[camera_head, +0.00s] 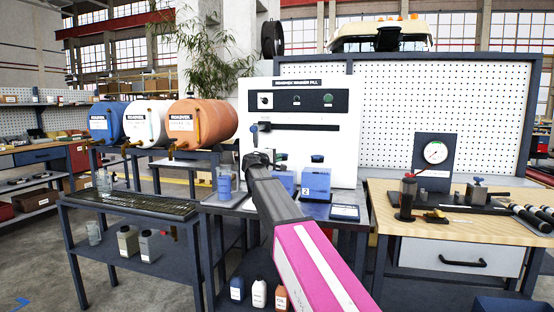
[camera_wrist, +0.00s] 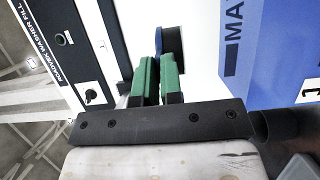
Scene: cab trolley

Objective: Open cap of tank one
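A blue tank (camera_wrist: 280,55) marked "MA…" and "1" fills the right of the sideways wrist view. My gripper (camera_head: 262,157) reaches in close at tank one's upper left and partly covers it. In the wrist view its green fingers (camera_wrist: 159,65) are close together with only a thin gap. A blue and black round piece (camera_wrist: 172,41), apparently a cap, shows just beyond the fingertips. I cannot tell whether they touch it.
The white panel (camera_head: 345,100) stands close behind the tanks. A jug (camera_head: 226,184) stands left of my gripper. Blue, white and orange drums (camera_head: 202,122) are at left. A wooden bench (camera_head: 400,240) with a gauge (camera_head: 435,153) is at right.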

